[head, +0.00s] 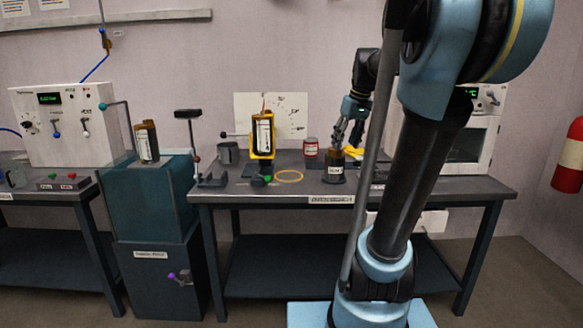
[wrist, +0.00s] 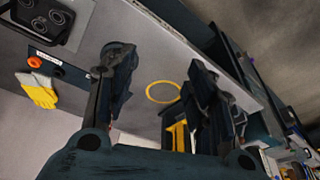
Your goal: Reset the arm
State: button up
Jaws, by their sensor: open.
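My gripper (head: 343,140) hangs over the right part of the middle bench in the head view, fingers pointing down. It appears close to a dark cylinder with a brown top (head: 334,171); whether it is above or behind it I cannot tell. In the wrist view my gripper (wrist: 160,68) is open, its two dark fingers wide apart. Nothing is held between them; bare bench and part of a yellow ring (wrist: 147,92) show there. The blue-and-black arm (head: 420,150) fills the right of the head view.
A red-labelled jar (head: 311,148) and a grey mug (head: 229,153) stand behind. Yellow gloves (wrist: 40,92) lie on the bench.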

jog(key=s+f+m+h, duration=0.1)
jog(key=s+f+m, duration=0.3)
jog(key=s+f, duration=1.9)
jog(key=shift+s+f+m+g+h, duration=0.3)
jog(key=shift+s+m+g+h, duration=0.1)
jog(key=shift+s, duration=0.1)
